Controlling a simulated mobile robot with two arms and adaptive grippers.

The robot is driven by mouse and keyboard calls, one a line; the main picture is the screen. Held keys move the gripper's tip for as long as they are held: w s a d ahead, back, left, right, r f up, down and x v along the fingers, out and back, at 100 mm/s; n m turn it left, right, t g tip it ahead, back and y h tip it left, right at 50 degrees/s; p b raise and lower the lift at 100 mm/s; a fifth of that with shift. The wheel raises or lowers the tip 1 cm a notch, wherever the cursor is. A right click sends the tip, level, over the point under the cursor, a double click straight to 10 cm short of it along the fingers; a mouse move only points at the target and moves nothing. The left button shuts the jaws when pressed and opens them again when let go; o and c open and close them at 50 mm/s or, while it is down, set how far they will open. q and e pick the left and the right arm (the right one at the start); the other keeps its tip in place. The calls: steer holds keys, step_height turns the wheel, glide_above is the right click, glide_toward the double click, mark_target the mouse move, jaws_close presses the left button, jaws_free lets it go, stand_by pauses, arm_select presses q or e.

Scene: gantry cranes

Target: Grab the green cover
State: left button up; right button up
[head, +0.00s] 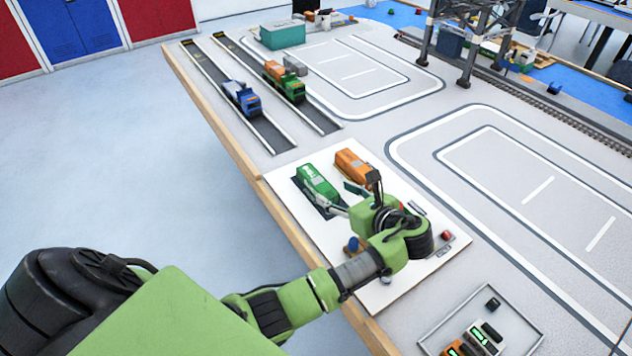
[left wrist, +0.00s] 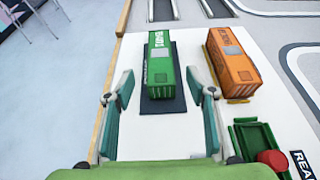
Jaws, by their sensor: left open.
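The green cover (head: 317,183) is a box-shaped shell with white lettering, sitting on a dark base on the white board (head: 290,196). It also shows in the left wrist view (left wrist: 161,75), upper middle. My left gripper (head: 341,199) is open and empty. In the left wrist view its two fingers (left wrist: 163,104) stand either side of the line to the cover, nearer to the camera than the cover, and do not hold it. My right gripper is in neither view.
An orange cover (head: 354,166) stands close to the right of the green one. A green tray-like part (left wrist: 255,148) and a red button (left wrist: 272,160) lie at right. Toy trucks (head: 242,97) stand on lanes behind. A tray (head: 437,333) with small blocks is in front.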

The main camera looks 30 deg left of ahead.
mark_target(320, 182)
arm_select(q)
steer(key=x, duration=0.3)
steer(key=shift+w+a+f, duration=0.15)
steer(key=shift+a+f, duration=0.05)
steer(key=shift+a, duration=0.35)
steer(key=x, duration=0.4)
steer(key=shift+w+a+r, duration=0.1)
steer(key=shift+a, duration=0.15)
steer(key=shift+w+a, duration=0.1)
steer(key=shift+a, duration=0.1)
steer(key=shift+d, duration=0.1)
steer(key=c, duration=1.2)
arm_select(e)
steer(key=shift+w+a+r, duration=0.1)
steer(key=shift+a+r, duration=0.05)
